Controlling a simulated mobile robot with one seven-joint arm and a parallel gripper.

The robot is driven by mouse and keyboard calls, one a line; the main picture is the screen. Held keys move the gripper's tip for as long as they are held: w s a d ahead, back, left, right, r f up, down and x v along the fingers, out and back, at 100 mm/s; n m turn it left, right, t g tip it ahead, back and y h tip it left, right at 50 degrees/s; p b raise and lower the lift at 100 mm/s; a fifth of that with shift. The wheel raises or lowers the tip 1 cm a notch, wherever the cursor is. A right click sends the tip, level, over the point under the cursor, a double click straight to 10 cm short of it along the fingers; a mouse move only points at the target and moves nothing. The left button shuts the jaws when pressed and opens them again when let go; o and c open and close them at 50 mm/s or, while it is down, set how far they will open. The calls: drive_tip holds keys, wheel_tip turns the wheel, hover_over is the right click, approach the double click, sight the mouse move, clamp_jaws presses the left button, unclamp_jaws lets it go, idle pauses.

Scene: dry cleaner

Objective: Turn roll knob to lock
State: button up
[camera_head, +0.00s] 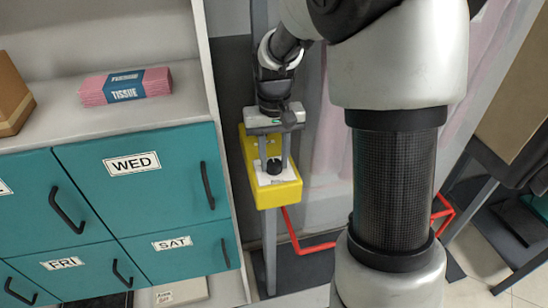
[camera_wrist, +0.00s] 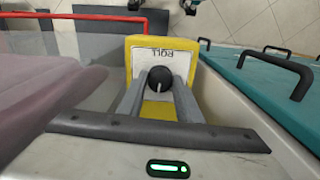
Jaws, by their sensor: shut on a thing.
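The roll knob (camera_head: 274,167) is a small round black knob on a white plate (camera_head: 264,180) on the yellow box (camera_head: 283,196). In the wrist view the knob (camera_wrist: 160,76) shows a short white mark, and the plate (camera_wrist: 160,57) carries the upside-down word "ROLL". My gripper (camera_head: 273,160) reaches down onto the knob, with one finger on each side of it. In the wrist view my gripper (camera_wrist: 160,84) is shut on the knob, whose contact sides are partly hidden by the fingers.
Teal drawers with black handles (camera_head: 208,185) stand close left of the box. A pink tissue pack (camera_head: 125,87) lies on the shelf above. A red bar (camera_head: 308,248) runs near the post under the box. My arm hides much of the right side.

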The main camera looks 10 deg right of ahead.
sight(274, 163)
drive_tip(key=m, duration=0.4)
drive_tip(key=shift+r, duration=0.1)
drive_tip(key=shift+m+p, duration=0.5)
drive_tip(key=shift+m, duration=1.6)
drive_tip(key=o, duration=1)
drive_tip(key=shift+o, duration=0.2)
wheel_tip(274, 163, up, 17)
drive_tip(key=p, duration=0.1)
drive_tip(key=shift+r, duration=0.15)
